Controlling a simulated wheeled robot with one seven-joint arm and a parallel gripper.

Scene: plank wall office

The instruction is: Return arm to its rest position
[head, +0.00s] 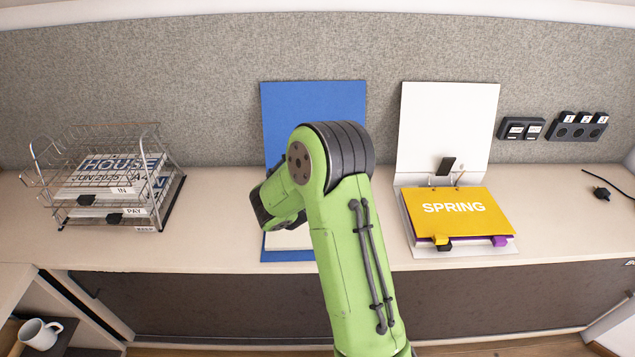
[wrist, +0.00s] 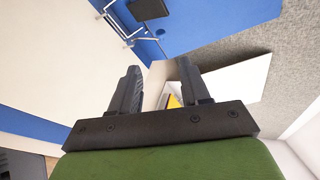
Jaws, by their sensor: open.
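My green arm rises in the middle of the head view and bends over to the left at its top joint. A dark part of its end shows left of the joint, over the blue binder (head: 315,105); the fingers are hidden there. In the wrist view my gripper (wrist: 158,66) has its two dark fingers spread apart, with nothing between them. The open blue binder, with metal rings and a dark clip, shows ahead of and above the fingers in the wrist view (wrist: 225,22). My arm hides much of it in the head view.
The white binder (head: 447,120) stands open at right, with a yellow SPRING sheet (head: 455,212). A wire tray (head: 38,190) with papers stands at left. Wall sockets (head: 576,127) and a black plug (head: 601,192) are far right. The desk (head: 220,210) is clear between tray and blue binder. A mug (head: 40,333) sits lower left.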

